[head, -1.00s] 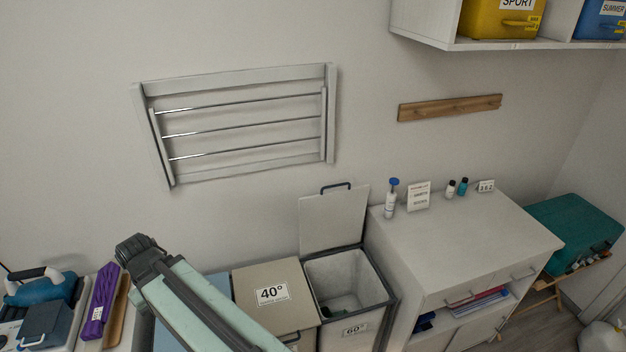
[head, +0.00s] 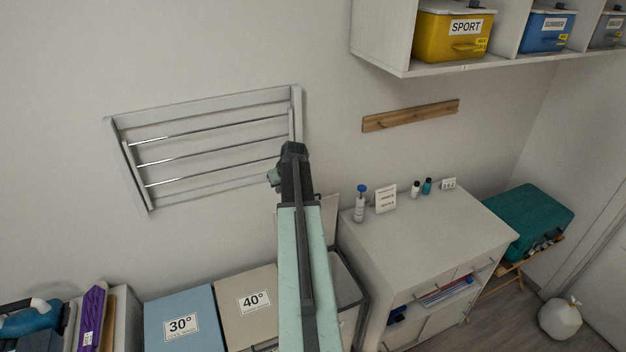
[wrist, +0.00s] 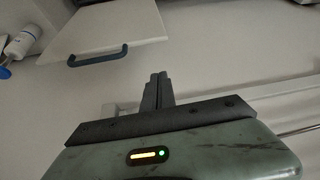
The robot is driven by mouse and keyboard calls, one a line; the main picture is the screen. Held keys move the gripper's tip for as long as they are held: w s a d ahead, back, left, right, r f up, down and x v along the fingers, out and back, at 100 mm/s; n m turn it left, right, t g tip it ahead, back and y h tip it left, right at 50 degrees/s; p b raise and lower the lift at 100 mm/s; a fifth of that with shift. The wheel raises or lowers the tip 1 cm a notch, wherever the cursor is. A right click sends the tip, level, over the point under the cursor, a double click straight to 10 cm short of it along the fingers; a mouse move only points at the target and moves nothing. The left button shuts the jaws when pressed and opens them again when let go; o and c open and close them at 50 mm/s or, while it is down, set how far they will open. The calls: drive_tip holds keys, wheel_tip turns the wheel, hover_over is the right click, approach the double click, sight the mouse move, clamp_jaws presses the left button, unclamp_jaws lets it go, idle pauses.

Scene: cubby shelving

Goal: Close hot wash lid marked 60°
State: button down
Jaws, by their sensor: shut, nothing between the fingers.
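The grey-white 60° lid (head: 329,215) stands raised, leaning back near the wall, partly hidden behind my arm. In the wrist view the lid (wrist: 108,25) shows at the upper left with its dark blue bar handle (wrist: 98,57). The hot wash bin (head: 345,275) below is open, and my arm covers much of it and its label. My gripper (head: 292,150) is held up in front of the wall by the drying rack. Its fingers (wrist: 157,90) are shut, empty and apart from the lid and handle.
Closed 30° (head: 182,318) and 40° (head: 250,300) bins stand left of it. A white cabinet (head: 425,245) with a pump bottle (head: 360,205) stands right. A wall drying rack (head: 205,145) hangs behind my gripper, and a cubby shelf (head: 400,65) hangs upper right.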

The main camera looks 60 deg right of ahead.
drive_tip(key=s+d+r+m+h, duration=0.1)
drive_tip(key=s+d+r, duration=0.2)
drive_tip(key=s+d, duration=0.65)
drive_tip(key=shift+s+a+f+b+x, duration=0.15)
drive_tip(key=shift+s+b+x, duration=0.05)
drive_tip(key=shift+b+x, duration=1.35)
drive_tip(key=shift+s+a+f+b+x, duration=0.2)
drive_tip(key=shift+b+x, duration=1.1)
drive_tip(key=shift+x, duration=0.45)
drive_tip(key=shift+s+a+f+b+x, duration=0.15)
drive_tip(key=shift+s+b+x, duration=0.1)
drive_tip(key=shift+b+x, duration=1.3)
drive_tip(key=shift+a, duration=0.1)
